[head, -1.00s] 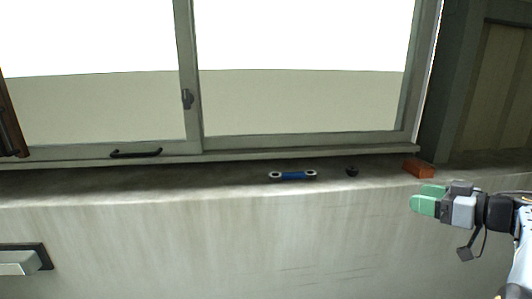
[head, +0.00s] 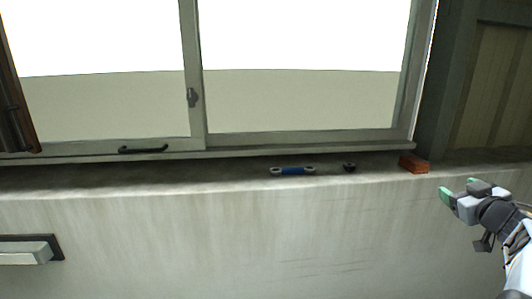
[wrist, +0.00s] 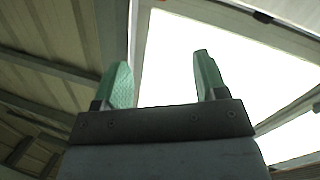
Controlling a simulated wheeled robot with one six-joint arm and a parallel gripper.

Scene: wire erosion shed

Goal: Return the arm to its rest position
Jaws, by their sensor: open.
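My gripper (head: 458,187) is at the right of the head view, in front of the ledge and below the orange block. Its two green fingers are apart with nothing between them. In the wrist view the open fingers of my gripper (wrist: 160,82) point up towards the bright window and the panelled wall. My arm enters from the lower right edge of the head view.
A window ledge (head: 150,180) runs across the head view. On it lie a blue bar with ringed ends (head: 292,171), a small dark object (head: 349,167) and an orange block (head: 413,164). A window (head: 300,100) stands behind. A handle-like fixture (head: 28,251) is on the wall at lower left.

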